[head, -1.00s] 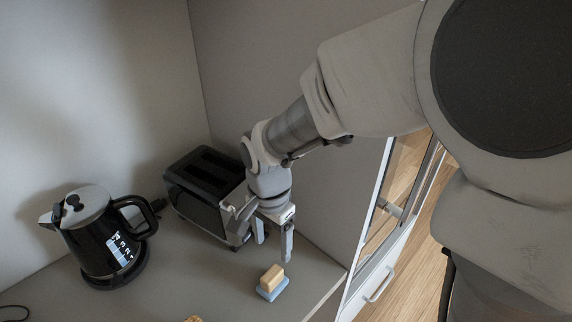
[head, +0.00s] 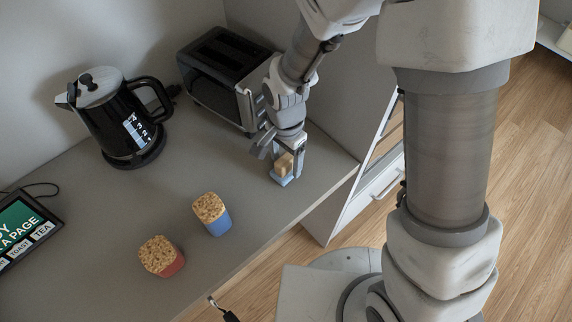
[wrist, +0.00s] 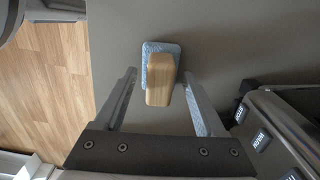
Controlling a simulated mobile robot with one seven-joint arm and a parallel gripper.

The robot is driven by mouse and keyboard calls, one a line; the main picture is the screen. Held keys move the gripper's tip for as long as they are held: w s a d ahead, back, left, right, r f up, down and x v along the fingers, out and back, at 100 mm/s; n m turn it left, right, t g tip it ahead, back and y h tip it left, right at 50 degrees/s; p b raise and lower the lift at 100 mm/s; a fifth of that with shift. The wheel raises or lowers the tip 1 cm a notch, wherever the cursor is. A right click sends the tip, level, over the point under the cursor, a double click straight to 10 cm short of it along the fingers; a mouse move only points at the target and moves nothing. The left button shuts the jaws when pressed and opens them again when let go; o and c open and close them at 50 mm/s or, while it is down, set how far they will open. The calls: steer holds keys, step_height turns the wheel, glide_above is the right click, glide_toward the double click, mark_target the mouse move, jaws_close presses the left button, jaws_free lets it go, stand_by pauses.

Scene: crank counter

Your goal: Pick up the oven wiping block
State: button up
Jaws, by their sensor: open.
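The oven wiping block has a light wooden grip on a pale blue pad. It stands pad down on the grey counter, near the front edge, in the head view (head: 284,164). In the wrist view the block (wrist: 160,78) lies between and just beyond the two fingertips, closer to the right finger. My gripper (head: 287,165) is open and lowered around the block from above; it also shows in the wrist view (wrist: 158,80). The fingers partly hide the block in the head view. I cannot tell if a finger touches it.
A toaster (head: 222,75) stands close behind my gripper. A black kettle (head: 112,120) is at the left back. The counter's middle is clear.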

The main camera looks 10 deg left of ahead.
mark_target(286, 159)
jaws_close()
stand_by(0.3)
step_height(286, 159, up, 10)
steer(key=shift+r+p, duration=0.1)
steer(key=shift+p, duration=0.5)
